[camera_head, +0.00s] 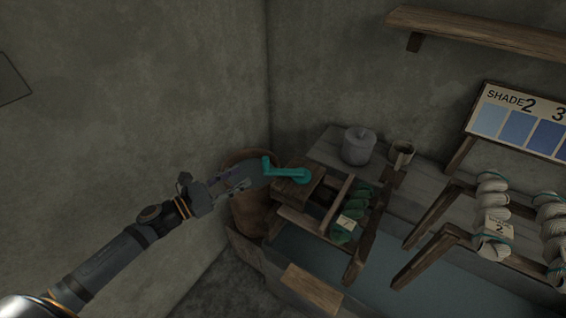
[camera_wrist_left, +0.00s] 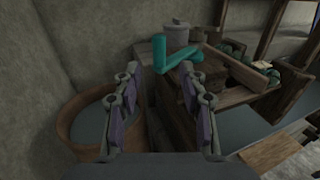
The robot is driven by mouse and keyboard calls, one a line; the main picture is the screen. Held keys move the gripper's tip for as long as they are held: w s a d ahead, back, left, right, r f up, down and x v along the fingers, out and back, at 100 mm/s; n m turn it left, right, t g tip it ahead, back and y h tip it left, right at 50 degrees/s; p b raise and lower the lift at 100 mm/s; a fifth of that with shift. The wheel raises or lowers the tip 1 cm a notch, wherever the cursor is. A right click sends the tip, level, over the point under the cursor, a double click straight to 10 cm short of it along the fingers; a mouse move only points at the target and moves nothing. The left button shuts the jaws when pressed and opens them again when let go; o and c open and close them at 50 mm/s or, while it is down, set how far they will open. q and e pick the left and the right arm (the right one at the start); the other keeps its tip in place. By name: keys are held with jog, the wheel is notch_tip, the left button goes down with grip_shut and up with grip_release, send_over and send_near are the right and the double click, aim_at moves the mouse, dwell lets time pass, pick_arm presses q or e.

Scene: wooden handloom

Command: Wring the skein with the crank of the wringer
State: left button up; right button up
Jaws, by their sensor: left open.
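The teal crank (camera_head: 286,173) sits on the left side of the wooden wringer (camera_head: 291,189), with its handle bent upward at the left end. My left gripper (camera_head: 243,184) is open and empty, just left of the crank and apart from it. In the left wrist view the crank (camera_wrist_left: 172,62) shows beyond the gap between the open fingers (camera_wrist_left: 158,85). A dark green skein (camera_head: 347,226) with a paper tag lies on the wooden frame right of the wringer; how it meets the rollers is not clear. My right gripper is not in view.
A round wooden tub (camera_wrist_left: 75,128) stands below and left of the wringer. A lidded grey pot (camera_head: 358,146) and a mug (camera_head: 401,155) stand behind. Pale skeins (camera_head: 493,215) hang at the right, near a shade board (camera_head: 519,119). Walls close in the left and back.

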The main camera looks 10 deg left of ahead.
aim_at(263, 164)
pick_arm(q)
jog(key=p+x, duration=0.2)
jog(key=x, duration=0.7)
jog(key=shift+w+r, duration=0.2)
jog(key=shift+w, duration=0.05)
jog(key=shift+w+d+f, duration=0.1)
jog(key=shift+w+d, duration=0.1)
jog(key=shift+d, duration=0.1)
grip_shut()
